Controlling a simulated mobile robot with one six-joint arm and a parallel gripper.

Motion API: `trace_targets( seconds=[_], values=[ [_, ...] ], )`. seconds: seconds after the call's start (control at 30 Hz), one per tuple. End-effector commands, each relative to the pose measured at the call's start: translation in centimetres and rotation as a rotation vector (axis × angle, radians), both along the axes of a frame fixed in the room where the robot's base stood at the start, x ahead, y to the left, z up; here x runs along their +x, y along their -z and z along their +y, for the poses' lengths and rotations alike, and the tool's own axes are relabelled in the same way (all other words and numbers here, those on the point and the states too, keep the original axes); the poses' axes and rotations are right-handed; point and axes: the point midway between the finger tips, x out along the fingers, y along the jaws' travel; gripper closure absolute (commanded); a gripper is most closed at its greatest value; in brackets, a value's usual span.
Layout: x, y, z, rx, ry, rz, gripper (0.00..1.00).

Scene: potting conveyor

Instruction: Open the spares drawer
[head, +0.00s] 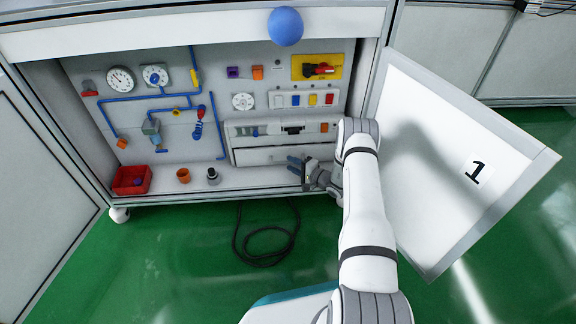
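A wide, pale drawer front (262,156) sits low in the right part of the open cabinet, below a panel with small fittings. It looks shut, though a dark line runs along its top edge. I cannot make out a handle. My gripper (292,165) is at the lower right of the drawer front. My arm hides part of the cabinet's right side.
The cabinet door (435,165) marked 1 stands open at right, close to my arm. A red bin (131,188), an orange cup (183,176) and a dark-topped item (213,177) stand on the cabinet floor. A black cable (262,260) lies on the green floor.

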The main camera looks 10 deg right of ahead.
Motion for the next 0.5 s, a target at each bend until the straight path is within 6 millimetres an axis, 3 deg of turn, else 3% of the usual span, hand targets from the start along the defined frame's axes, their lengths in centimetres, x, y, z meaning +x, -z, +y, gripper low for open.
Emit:
trace_targets(
  seconds=[0.2,0.5],
  values=[
    [1.9,0.4,1.5,-0.001,0.0,-0.001,0.67],
    [2.2,0.3,1.7,0.0,0.0,0.0,0.67]
  ],
)
